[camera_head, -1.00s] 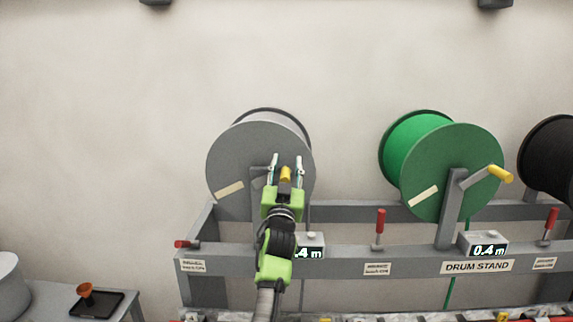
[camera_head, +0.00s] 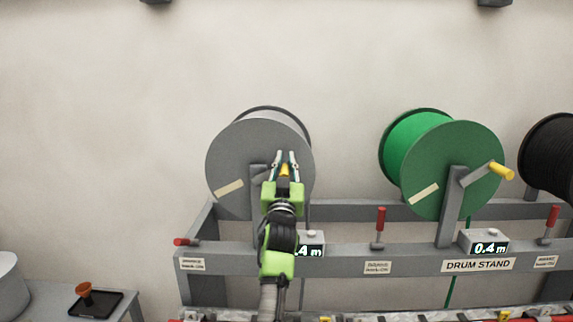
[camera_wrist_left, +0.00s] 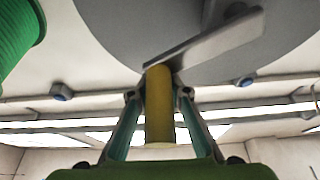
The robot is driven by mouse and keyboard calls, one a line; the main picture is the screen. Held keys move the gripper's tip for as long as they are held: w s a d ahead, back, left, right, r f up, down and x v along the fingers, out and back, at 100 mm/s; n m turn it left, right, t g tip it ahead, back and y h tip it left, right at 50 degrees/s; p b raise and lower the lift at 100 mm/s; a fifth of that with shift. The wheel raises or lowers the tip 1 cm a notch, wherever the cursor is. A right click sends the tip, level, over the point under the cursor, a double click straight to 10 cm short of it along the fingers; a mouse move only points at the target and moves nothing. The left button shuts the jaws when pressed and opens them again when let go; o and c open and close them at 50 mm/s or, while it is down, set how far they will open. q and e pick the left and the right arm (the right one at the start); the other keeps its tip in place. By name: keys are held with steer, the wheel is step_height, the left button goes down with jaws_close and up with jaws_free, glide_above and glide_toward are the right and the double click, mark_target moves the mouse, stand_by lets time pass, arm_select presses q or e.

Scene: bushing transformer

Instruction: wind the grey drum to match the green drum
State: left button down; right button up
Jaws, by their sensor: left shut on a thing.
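The grey drum (camera_head: 235,160) stands at the left of the drum stand, with a pale strip on its face. My left gripper (camera_head: 285,158) is in front of its face, shut on the yellow crank handle (camera_head: 284,170). In the left wrist view the handle (camera_wrist_left: 159,105) stands between the two fingers, joined to a grey crank arm (camera_wrist_left: 205,45). The green drum (camera_head: 455,165) is to the right, its crank with yellow grip (camera_head: 501,172) pointing right. The green drum's counter (camera_head: 489,248) reads 0.4 m. The grey drum's counter (camera_head: 310,250) is partly hidden by my arm; ".4 m" shows. My right gripper is not seen.
A black drum (camera_head: 550,155) is cut off at the right edge. Red-handled levers stand along the drum stand (camera_head: 340,260); one (camera_head: 185,242) lies flat at the left and one (camera_head: 380,222) stands upright. A side table (camera_head: 50,305) holds a black tray with an orange item.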

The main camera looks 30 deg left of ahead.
arm_select(q)
steer(key=shift+s+a+r+n+b, duration=0.15)
steer(key=shift+a+r+n+b, duration=0.1)
steer(key=shift+n+b, duration=0.3)
steer(key=shift+r+y, duration=0.15)
steer(key=shift+y, duration=0.25)
steer(key=shift+a, duration=0.1)
steer(key=c, duration=1.9)
jaws_free()
steer(key=shift+s+a, duration=0.1)
steer(key=shift+a, duration=0.05)
